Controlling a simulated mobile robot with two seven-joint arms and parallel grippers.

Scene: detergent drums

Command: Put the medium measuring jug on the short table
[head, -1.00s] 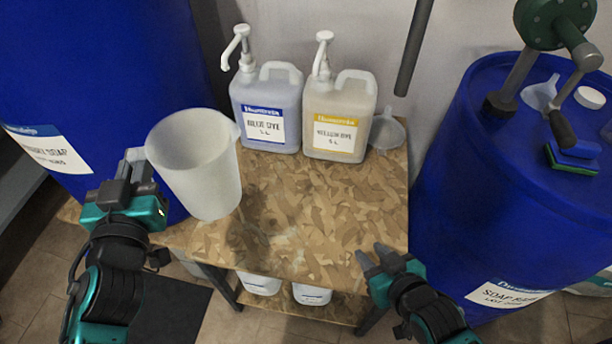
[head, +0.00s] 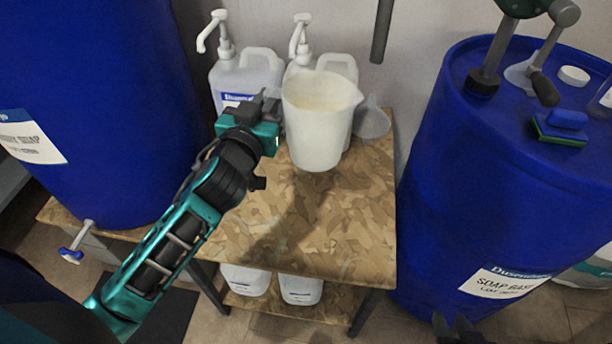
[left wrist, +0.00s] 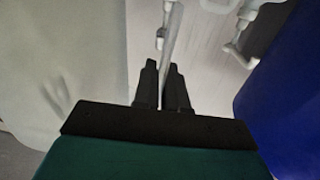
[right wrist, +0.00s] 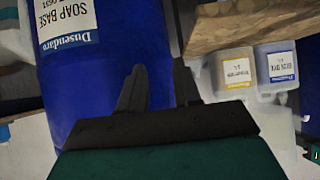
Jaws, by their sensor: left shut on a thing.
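A translucent white measuring jug (head: 316,130) hangs upright over the short table (head: 330,230), a low stand with a wood-chip top. My left gripper (head: 266,104) is at the jug's left side in the head view. In the left wrist view its fingers (left wrist: 163,85) are shut on a thin pale strip, seemingly the jug's handle; the jug body (left wrist: 60,80) fills the left. A shadow lies on the tabletop in front of the jug. My right gripper (right wrist: 158,80) is open and empty, low by the soap drum; only its tip (head: 455,330) shows in the head view.
Two pump bottles (head: 235,80) stand at the table's back, one partly behind the jug (head: 345,66), with a funnel (head: 371,120) beside them. Blue drums flank the table, left (head: 100,110) and right (head: 470,190). The tabletop's front is clear.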

